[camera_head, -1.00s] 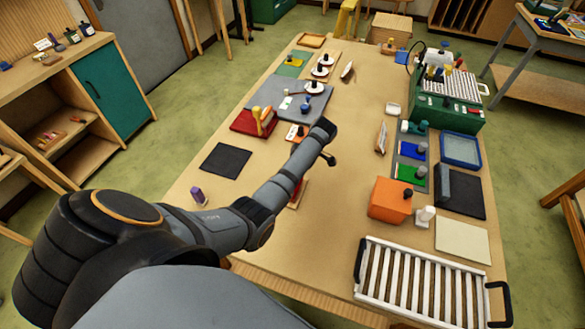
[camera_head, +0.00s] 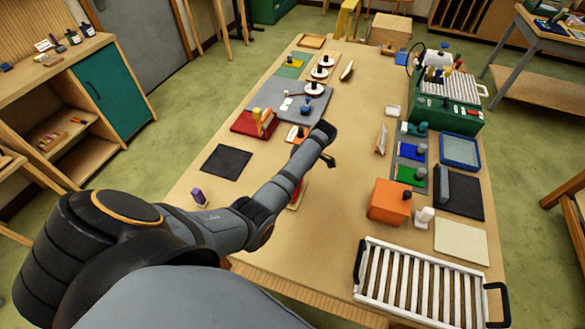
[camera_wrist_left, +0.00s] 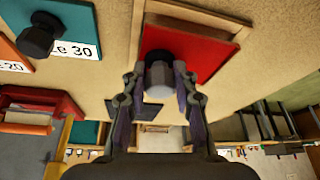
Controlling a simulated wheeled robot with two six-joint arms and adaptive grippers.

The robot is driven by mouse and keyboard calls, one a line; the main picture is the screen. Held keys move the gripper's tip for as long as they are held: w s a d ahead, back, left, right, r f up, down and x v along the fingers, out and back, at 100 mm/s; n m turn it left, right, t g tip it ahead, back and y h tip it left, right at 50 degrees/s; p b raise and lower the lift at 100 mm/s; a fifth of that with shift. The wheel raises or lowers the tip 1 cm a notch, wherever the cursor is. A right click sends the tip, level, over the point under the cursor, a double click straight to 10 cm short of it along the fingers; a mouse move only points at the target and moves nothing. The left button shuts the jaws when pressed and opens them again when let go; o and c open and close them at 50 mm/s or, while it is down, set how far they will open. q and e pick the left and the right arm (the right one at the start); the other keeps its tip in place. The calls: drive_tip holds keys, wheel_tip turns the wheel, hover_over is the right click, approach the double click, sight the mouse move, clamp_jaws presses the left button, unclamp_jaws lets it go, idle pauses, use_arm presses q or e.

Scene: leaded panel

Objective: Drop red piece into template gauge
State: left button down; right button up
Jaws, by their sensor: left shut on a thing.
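The red piece (camera_wrist_left: 190,38) is a flat red plate with a dark, grey-topped knob (camera_wrist_left: 158,78) in the left wrist view. My left gripper (camera_wrist_left: 159,72) is shut on this knob, one finger on each side. A wooden frame (camera_wrist_left: 236,34), which looks like the template gauge, borders the plate on its top and right. I cannot tell whether the plate lies flat inside it or just above it. In the head view my left gripper (camera_head: 329,161) is over the middle of the table, and my forearm hides most of the frame. My right gripper is not in view.
In the head view, a dark mat (camera_head: 226,162) and purple block (camera_head: 198,196) lie left. An orange box (camera_head: 389,201) and white rack (camera_head: 425,290) stand right.

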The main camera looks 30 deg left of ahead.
use_arm(q)
drive_tip(key=shift+r+p, duration=0.1)
drive_tip(key=shift+p, duration=0.2)
idle(0.4)
drive_tip(key=shift+f+b, duration=0.65)
drive_tip(key=shift+f, duration=0.35)
drive_tip(key=c, duration=1)
unclamp_jaws()
drive_tip(key=shift+d+r, duration=0.1)
drive_tip(key=v, duration=0.7)
drive_tip(key=shift+r, duration=0.15)
